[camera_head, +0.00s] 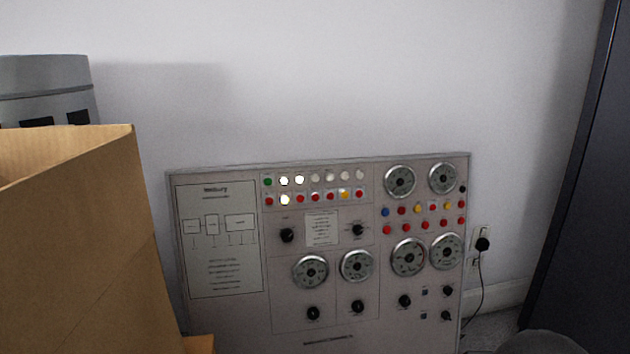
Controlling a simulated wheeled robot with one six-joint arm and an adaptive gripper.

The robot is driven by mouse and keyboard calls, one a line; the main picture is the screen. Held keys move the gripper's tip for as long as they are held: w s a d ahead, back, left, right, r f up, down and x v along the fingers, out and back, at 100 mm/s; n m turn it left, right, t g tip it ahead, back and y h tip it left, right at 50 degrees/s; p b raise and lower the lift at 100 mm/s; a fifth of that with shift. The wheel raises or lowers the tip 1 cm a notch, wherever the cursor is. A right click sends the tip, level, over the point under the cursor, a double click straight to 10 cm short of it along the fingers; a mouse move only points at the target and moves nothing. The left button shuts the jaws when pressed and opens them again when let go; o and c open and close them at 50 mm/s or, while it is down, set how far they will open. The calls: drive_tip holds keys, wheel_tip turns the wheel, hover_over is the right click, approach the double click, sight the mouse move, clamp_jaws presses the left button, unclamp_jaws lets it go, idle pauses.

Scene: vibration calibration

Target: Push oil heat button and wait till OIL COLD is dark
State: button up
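A grey control panel (225,318) stands upright against the white wall. Near its top are two rows of small round lamps or buttons. In the lower row one white lamp (284,200) glows among red ones and a yellow one (344,194). The labels are too small to read, so I cannot tell which is the oil heat button or OIL COLD. My gripper is not in view.
A cardboard box (80,240) fills the left foreground, close to the panel's left edge. A grey cylindrical object (45,75) stands behind it. A wall socket with a black plug (482,244) is right of the panel. A dark cabinet (580,200) stands far right.

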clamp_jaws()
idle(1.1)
